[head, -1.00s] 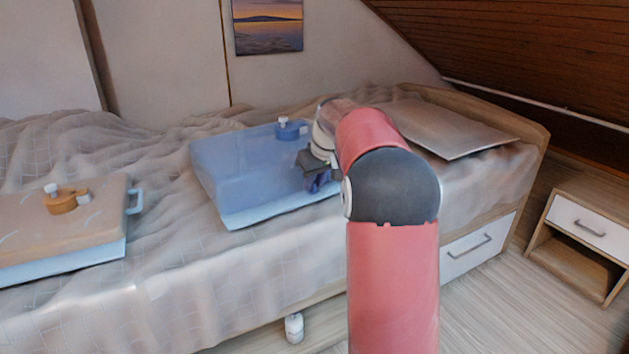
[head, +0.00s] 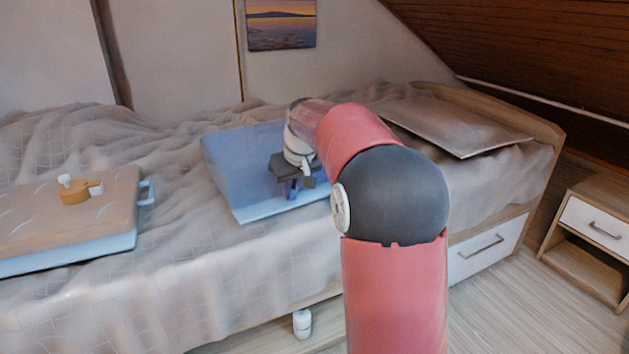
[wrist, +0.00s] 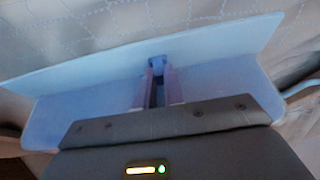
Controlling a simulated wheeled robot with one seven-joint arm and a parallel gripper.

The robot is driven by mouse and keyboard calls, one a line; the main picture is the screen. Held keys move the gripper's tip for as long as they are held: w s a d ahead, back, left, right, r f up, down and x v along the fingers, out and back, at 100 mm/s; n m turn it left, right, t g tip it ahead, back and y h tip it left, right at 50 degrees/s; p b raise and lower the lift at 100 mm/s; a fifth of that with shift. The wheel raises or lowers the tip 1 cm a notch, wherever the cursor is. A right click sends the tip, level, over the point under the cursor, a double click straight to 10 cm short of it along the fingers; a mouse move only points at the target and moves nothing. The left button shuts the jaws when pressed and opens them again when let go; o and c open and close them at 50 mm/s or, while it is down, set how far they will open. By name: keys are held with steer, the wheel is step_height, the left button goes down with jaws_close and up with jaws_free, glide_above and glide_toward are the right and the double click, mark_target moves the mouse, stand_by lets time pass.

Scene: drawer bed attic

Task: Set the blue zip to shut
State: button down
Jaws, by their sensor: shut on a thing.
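The blue case (head: 233,160) lies on the bed with a pale blue strip along its front edge. It fills the middle of the wrist view (wrist: 80,115). My gripper (head: 290,188) is at the front side of this case, right of its middle. In the wrist view my gripper (wrist: 158,88) is shut on a small blue piece, the blue zip's pull (wrist: 157,63), at the case's side. The fingers hide most of the pull. My arm covers the case's right part and its top knob, so how far the zip is closed cannot be told.
A tan case (head: 90,215) with an orange latch (head: 75,192) and a blue handle (head: 147,193) lies left on the bed. A nightstand (head: 590,235) stands beside the bed. A white bottle (head: 302,323) is low at the bed's front.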

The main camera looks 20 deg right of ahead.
steer(key=a, duration=0.5)
steer(key=s+a, duration=0.1)
steer(key=a, duration=0.2)
steer(key=shift+a, duration=0.25)
steer(key=c, duration=1.5)
jaws_free()
steer(key=p+v, duration=0.1)
steer(key=v, duration=0.6)
steer(key=shift+s+r, duration=0.2)
steer(key=shift+r, duration=0.15)
